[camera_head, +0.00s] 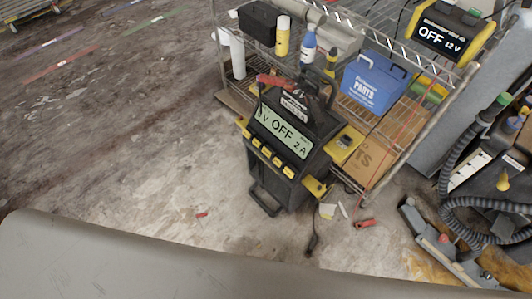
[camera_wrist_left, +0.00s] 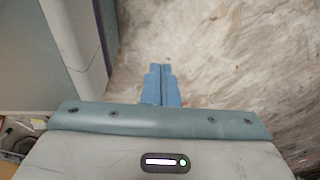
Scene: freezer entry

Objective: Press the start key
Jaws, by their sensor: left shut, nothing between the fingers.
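A black and yellow charger unit (camera_head: 315,145) stands on the floor in the head view, in front of a wire shelf. Its pale green screen (camera_head: 282,130) reads "OFF" and "2 A". A row of several yellow keys (camera_head: 266,151) runs below the screen; their labels are too small to read, so I cannot tell which is the start key. My left gripper (camera_wrist_left: 160,68) shows only in the left wrist view, its blue fingers shut and empty, with bare floor beyond them. It is away from the keys. My right gripper is in neither view.
A second black and yellow unit (camera_head: 441,34) on the shelf top reads "OFF 12 V". The wire shelf (camera_head: 398,145) holds a blue parts box (camera_head: 374,84) and bottles. Hoses (camera_head: 447,215) lie at right. The floor at left (camera_head: 120,130) is mostly clear.

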